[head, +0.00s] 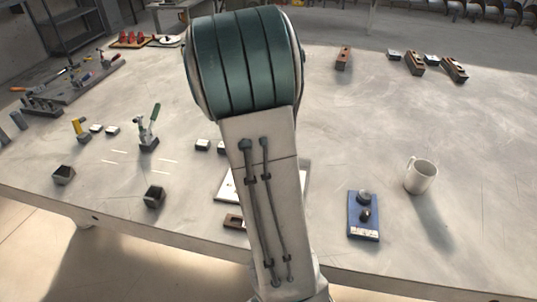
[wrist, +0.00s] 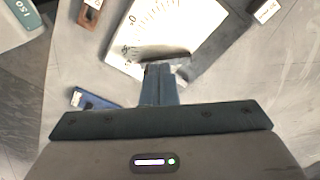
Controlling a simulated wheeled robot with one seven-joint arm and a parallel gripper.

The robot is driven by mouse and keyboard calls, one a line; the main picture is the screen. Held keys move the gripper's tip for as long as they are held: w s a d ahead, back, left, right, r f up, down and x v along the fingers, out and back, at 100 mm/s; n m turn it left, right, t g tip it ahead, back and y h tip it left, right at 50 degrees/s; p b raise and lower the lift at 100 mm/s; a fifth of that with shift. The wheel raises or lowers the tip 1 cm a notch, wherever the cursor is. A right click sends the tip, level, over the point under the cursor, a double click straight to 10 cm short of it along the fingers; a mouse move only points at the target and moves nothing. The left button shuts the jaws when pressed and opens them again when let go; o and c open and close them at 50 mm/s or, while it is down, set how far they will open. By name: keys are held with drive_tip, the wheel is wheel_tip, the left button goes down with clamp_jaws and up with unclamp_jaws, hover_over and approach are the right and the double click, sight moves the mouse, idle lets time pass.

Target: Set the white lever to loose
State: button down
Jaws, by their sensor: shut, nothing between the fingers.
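My gripper (wrist: 160,72) is shut and empty in the wrist view, over the lower edge of a white plate (wrist: 185,18) with dark scale marks. A dark pointed shape lies on the plate just beyond my fingertips; I cannot tell if it is a part or a shadow. I cannot make out a white lever for certain. In the head view, a green-handled upright lever (head: 151,127) and a yellow-handled one (head: 79,128) stand at the left. My arm hides most of the white plate (head: 226,186) there, and my gripper.
A blue block with dark knobs (head: 364,230) and a white mug (head: 420,176) stand right of my arm. Two dark open boxes (head: 64,175) (head: 154,196) are near the front left edge. Wooden blocks (head: 414,63) lie at the back right. The right tabletop is mostly clear.

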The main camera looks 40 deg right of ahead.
drive_tip(key=w+d+f+m+g+h+b, duration=0.1)
drive_tip(key=w+d+f+m+g, duration=0.1)
drive_tip(key=d+f+m, duration=0.4)
drive_tip(key=w+d+m, duration=0.1)
drive_tip(key=d+m, duration=0.1)
drive_tip(key=d, duration=0.1)
drive_tip(key=shift+w+d+f, duration=0.35)
drive_tip(key=shift+w+f, duration=0.05)
drive_tip(key=x, duration=1)
drive_tip(key=shift+d, duration=0.15)
